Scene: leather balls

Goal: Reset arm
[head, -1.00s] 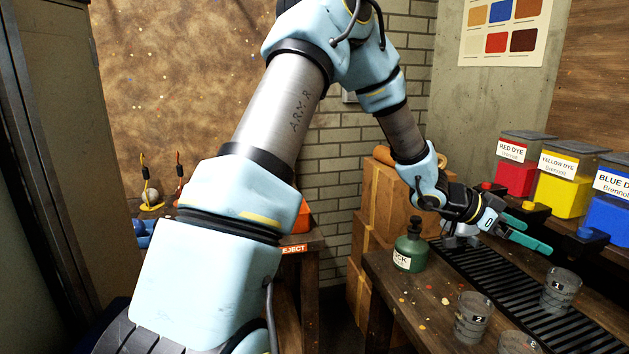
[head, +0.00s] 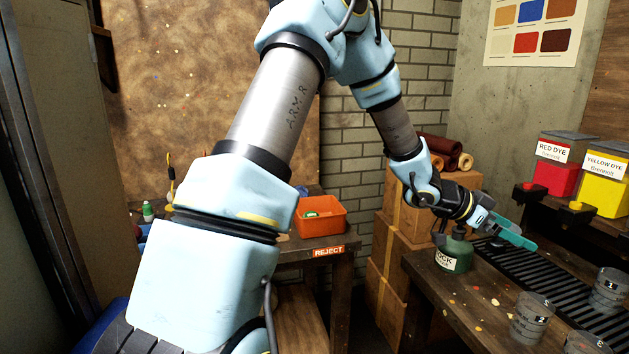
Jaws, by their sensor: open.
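My arm reaches up from the lower left and bends down to the right in the head view. My gripper (head: 516,234) is at its end, above the right bench, with teal fingers pointing right. It is open, and nothing shows between the fingers. The green bottle (head: 454,252), its label partly readable as "OCK", stands on the bench just below and left of the gripper.
Clear cups (head: 531,318) and (head: 609,291) stand on the right bench by a black slatted strip (head: 562,286). The red dye (head: 558,165) and yellow dye (head: 604,180) containers are behind. An orange bin (head: 320,218) sits on the REJECT table. Cardboard boxes (head: 400,245) are stacked between the benches.

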